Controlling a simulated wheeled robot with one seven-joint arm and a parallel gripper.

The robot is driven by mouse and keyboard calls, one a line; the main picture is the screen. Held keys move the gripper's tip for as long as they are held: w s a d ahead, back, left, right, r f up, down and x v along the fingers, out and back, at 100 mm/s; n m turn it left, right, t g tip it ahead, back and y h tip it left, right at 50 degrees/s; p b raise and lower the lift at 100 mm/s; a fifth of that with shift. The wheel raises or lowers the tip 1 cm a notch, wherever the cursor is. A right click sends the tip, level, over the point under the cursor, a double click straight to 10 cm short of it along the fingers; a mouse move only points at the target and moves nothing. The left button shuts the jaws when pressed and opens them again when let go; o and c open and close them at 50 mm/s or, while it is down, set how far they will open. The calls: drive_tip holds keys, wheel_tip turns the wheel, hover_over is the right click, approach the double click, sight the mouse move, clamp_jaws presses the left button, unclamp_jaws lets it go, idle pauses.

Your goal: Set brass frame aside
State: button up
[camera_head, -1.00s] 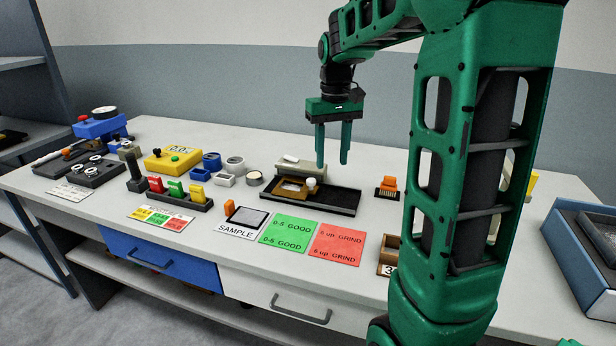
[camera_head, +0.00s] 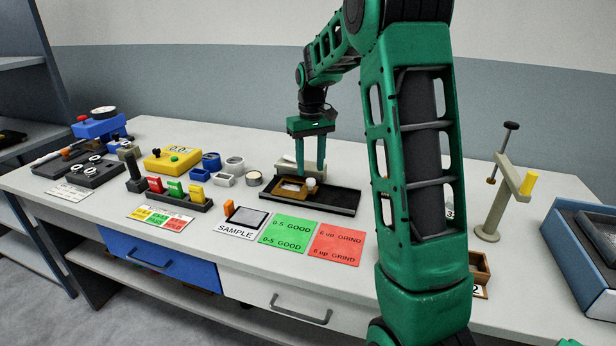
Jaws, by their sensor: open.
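The brass frame (camera_head: 290,190) is a small brown-gold rectangle with a dark inside. It lies on the left part of a long black tray (camera_head: 338,201) on the bench. A small white knob-like piece (camera_head: 311,188) stands at its right end. A pale grey block (camera_head: 284,164) is behind it. My gripper (camera_head: 311,174) points down with its two green fingers apart, empty, close above and behind the frame's right end. Whether the fingertips touch anything there I cannot tell.
Green (camera_head: 290,231) and red (camera_head: 336,246) cards lie in front of the tray, with a sample card (camera_head: 243,220) to their left. Gauges and coloured blocks fill the bench's left. My arm hides part of the bench right of the tray. A beige stand (camera_head: 493,212) is farther right.

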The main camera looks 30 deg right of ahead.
sight(310, 180)
drive_tip(key=shift+f, duration=1.95)
drive_tip(key=shift+c, duration=0.2)
